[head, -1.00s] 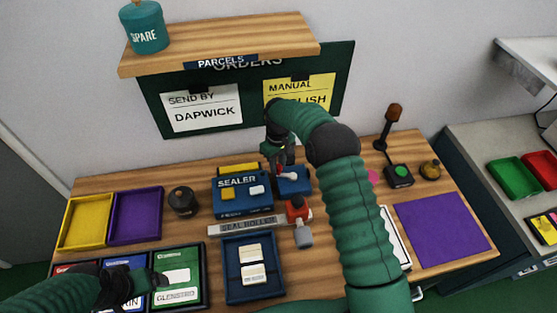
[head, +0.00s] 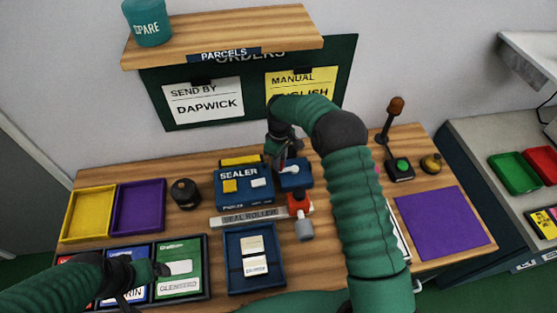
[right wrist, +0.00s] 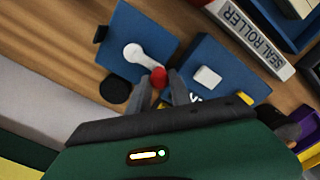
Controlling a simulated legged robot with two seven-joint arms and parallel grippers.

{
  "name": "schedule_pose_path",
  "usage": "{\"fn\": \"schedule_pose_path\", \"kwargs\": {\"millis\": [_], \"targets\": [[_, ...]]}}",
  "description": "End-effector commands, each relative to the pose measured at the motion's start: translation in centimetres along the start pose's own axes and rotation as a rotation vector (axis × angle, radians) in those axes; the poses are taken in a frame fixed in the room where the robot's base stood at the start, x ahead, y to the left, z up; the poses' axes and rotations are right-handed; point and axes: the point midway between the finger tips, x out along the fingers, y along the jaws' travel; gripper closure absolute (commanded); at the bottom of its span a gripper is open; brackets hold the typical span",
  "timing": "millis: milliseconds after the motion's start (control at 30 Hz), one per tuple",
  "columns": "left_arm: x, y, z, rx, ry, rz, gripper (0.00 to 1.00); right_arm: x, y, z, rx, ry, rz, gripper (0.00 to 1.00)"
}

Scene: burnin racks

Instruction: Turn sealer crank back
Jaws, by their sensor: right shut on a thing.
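The blue sealer (head: 243,190) stands near the middle of the bench, with a yellow and a white button on top. Beside it on the right is a blue block (head: 296,175) that carries the white crank arm (right wrist: 138,56) with a red knob (right wrist: 159,76). My right gripper (right wrist: 164,92) is shut on the red knob, as the right wrist view shows; in the head view it hides most of the knob. My left gripper (head: 150,270) is low at the left, over the labelled cards; its fingers are too small to read.
The seal roller bar (head: 248,216) lies before the sealer, with a red-topped tool (head: 300,205) at its right end. A blue tray (head: 232,285) holds labels. Yellow (head: 70,232) and purple (head: 118,223) trays stand left. A green-button box with a lever (head: 400,168) stands right.

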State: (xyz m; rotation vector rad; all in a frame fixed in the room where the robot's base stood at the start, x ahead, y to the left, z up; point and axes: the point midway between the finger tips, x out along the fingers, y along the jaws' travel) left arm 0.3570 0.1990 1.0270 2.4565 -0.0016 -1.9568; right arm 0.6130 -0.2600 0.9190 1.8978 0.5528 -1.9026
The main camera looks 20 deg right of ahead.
Motion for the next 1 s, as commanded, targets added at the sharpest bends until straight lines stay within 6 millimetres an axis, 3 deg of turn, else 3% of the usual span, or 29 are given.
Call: {"fn": "schedule_pose_path", "kwargs": {"millis": [67,100,267,633,1000], "targets": [[-0.1,0.0,0.0,0.000,0.000,0.000,0.15,-0.2,0.3,0.2,0.003,-0.004,0.005,1.00],[-0.1,0.0,0.0,0.000,0.000,0.000,0.15,-0.2,0.3,0.3,0.003,-0.004,0.005,0.73],[0.0,0.0,0.0,0.000,0.000,0.000,0.15,-0.1,0.2,0.2,0.003,-0.003,0.003,0.54],[0.1,0.0,0.0,0.000,0.000,0.000,0.15,-0.7,0.2,-0.1,0.002,-0.001,0.002,0.54],[1.0,0.0,0.2,0.000,0.000,0.000,0.15,-9.3,0.3,0.1,0.003,0.001,0.002,0.54]]}}
